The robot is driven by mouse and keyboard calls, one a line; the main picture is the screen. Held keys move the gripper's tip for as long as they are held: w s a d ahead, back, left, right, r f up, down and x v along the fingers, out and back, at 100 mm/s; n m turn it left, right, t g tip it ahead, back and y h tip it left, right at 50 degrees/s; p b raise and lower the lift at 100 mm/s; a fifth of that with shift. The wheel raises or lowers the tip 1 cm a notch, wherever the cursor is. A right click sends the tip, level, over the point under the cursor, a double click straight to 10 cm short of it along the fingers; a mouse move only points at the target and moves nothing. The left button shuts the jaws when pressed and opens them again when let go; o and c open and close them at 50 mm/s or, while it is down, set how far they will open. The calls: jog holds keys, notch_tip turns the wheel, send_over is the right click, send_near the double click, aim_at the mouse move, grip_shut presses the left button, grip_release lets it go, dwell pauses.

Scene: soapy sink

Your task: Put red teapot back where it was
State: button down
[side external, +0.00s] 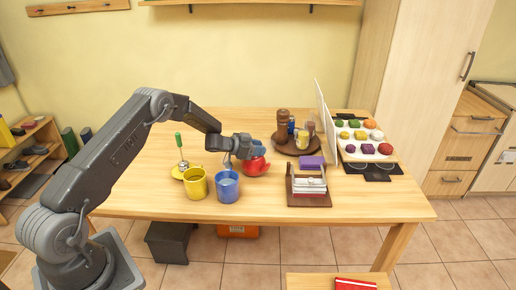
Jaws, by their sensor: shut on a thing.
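The red teapot (257,166) is near the middle of the wooden table, behind and to the right of the blue mug. My gripper (246,152) reaches in from the left and is shut on the teapot's upper part. The jaws cover part of the teapot, so the exact grip point is hidden. I cannot tell whether the teapot's base touches the table or is slightly above it.
A yellow mug (196,183) and a blue mug (227,186) stand in front. A green-handled tool (181,148) stands at left. The table's left rear is clear.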

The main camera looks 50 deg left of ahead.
jog(key=c, duration=0.8)
grip_release()
